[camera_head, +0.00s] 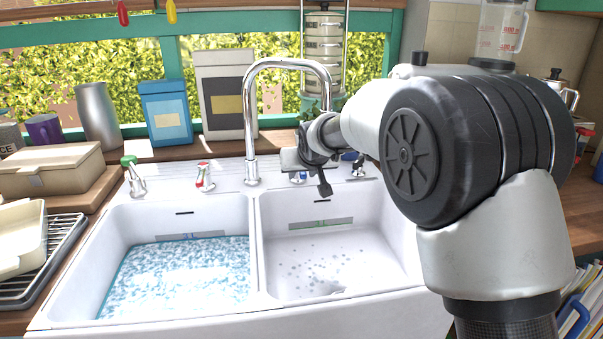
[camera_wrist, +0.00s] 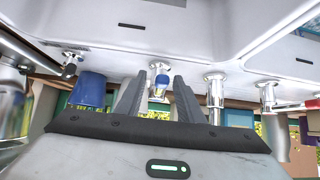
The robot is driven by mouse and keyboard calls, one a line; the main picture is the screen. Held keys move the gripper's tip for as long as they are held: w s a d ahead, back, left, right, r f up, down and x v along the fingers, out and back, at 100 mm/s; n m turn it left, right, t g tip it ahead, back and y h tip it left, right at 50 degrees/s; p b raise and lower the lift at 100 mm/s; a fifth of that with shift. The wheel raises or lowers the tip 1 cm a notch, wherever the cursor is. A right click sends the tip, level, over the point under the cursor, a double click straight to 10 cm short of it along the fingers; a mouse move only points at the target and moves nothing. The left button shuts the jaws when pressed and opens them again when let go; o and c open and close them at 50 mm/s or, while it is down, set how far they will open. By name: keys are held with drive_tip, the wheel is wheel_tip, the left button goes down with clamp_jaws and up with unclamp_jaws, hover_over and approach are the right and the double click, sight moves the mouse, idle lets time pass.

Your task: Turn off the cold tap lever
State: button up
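The cold tap lever (camera_wrist: 161,86), with blue on it, shows in the wrist view between my two dark fingers. In the head view the blue-marked cold tap (camera_head: 298,178) stands on the sink's back ledge, right of the tall chrome spout (camera_head: 252,150), and is partly hidden by my gripper (camera_head: 318,178). In the wrist view my gripper (camera_wrist: 160,80) is open, with one finger on each side of the tap. I cannot tell whether either finger touches it. No clear water stream shows under the spout.
A red-topped tap (camera_head: 204,176) and a green-topped tap (camera_head: 131,175) stand left of the spout. Another tap (camera_head: 358,168) is to the right. A blue container (camera_wrist: 88,90) is near my fingers in the wrist view. The right basin (camera_head: 330,262) is open below.

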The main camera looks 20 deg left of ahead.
drive_tip(key=shift+s+d+r, duration=0.25)
drive_tip(key=shift+s+r, duration=0.2)
drive_tip(key=v, duration=0.6)
idle(0.4)
